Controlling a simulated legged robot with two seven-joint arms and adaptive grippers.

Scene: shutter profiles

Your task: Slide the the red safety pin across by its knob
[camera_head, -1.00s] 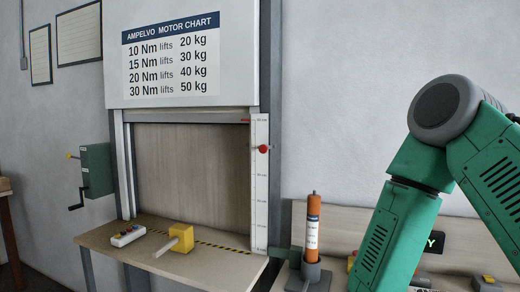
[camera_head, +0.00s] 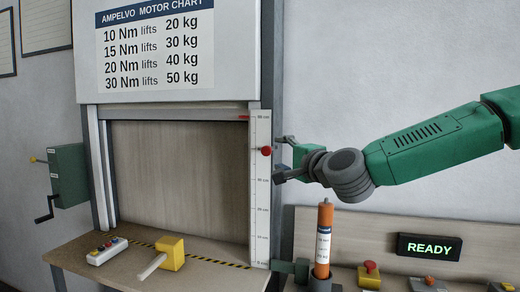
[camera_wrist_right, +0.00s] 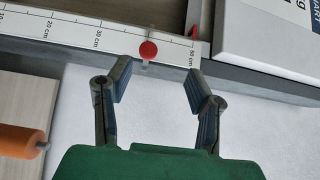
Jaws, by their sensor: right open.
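The red safety pin's round knob (camera_head: 266,151) sits on the white ruled strip (camera_head: 260,195) on the right post of the shutter frame. It also shows in the right wrist view (camera_wrist_right: 148,50), with a short grey stem below it. My right gripper (camera_head: 280,160) is beside the post, just right of the knob. In the wrist view my right gripper (camera_wrist_right: 158,75) is open, its two fingers apart, with the knob beyond the fingertips and between their lines. The fingers look apart from the knob. My left gripper is not in view.
A ledge (camera_head: 95,270) below the shutter opening holds a button box (camera_head: 107,251) and a yellow-headed mallet (camera_head: 170,253). An orange cylinder (camera_head: 324,228) stands below my right arm. A READY display (camera_head: 430,247) and buttons are at the lower right. A crank box (camera_head: 68,175) is at left.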

